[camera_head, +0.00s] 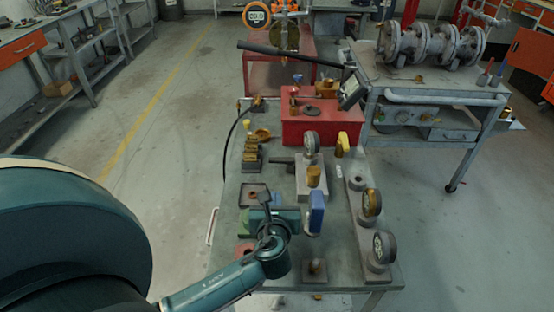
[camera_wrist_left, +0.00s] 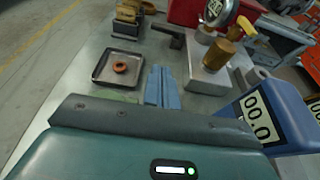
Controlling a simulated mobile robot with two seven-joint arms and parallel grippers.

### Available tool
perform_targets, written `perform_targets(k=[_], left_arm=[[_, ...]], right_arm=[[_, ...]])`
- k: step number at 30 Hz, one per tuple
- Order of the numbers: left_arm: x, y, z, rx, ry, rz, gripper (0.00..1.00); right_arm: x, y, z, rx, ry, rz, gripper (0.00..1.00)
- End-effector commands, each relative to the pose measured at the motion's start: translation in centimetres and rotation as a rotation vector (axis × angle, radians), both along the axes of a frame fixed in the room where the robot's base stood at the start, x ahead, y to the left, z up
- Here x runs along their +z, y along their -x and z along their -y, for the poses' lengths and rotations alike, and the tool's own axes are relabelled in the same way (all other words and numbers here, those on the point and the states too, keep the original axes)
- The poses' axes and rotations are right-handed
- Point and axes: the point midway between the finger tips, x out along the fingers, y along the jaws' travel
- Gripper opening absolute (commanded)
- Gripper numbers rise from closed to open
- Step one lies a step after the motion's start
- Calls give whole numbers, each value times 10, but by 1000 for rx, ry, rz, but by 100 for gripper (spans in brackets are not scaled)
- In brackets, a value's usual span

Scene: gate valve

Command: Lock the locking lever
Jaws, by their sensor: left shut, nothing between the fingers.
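I cannot tell for certain which part is the locking lever. A yellow handle (camera_head: 342,144) stands beside a round gauge (camera_head: 311,145) on the workbench, and it also shows in the left wrist view (camera_wrist_left: 248,30). A short dark lever (camera_head: 283,161) sticks out left of the grey block, also in the left wrist view (camera_wrist_left: 168,36). My left gripper (camera_head: 285,213) is over the near part of the bench, left of a blue digital gauge (camera_head: 316,210). Its fingers (camera_wrist_left: 161,88) are shut and empty, apart from both levers. My right gripper is not in view.
A shallow tray (camera_wrist_left: 97,80) holds an orange ring (camera_wrist_left: 120,67). A red box (camera_head: 300,128) stands at the bench's far end, with a long black bar (camera_head: 290,53) behind it. Round gauges (camera_head: 384,247) line the right edge. Floor left of the bench is clear.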

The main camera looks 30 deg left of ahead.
Motion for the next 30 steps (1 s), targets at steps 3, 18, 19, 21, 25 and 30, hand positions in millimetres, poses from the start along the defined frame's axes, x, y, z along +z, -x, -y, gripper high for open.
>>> perform_targets(k=[3,18,19,21,25,30], left_arm=[[0,0,0,0,0,0,0],[-2,-6,-4,0,-1,2,0],[-3,-9,-5,0,-1,2,0],[-6,-17,-11,1,-3,2,0],[-14,-39,-24,3,-2,1,0],[-26,-69,-43,2,0,1,0]], right_arm=[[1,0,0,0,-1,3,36],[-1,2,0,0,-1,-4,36],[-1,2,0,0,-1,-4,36],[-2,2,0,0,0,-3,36],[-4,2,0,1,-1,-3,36],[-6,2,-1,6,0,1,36]])
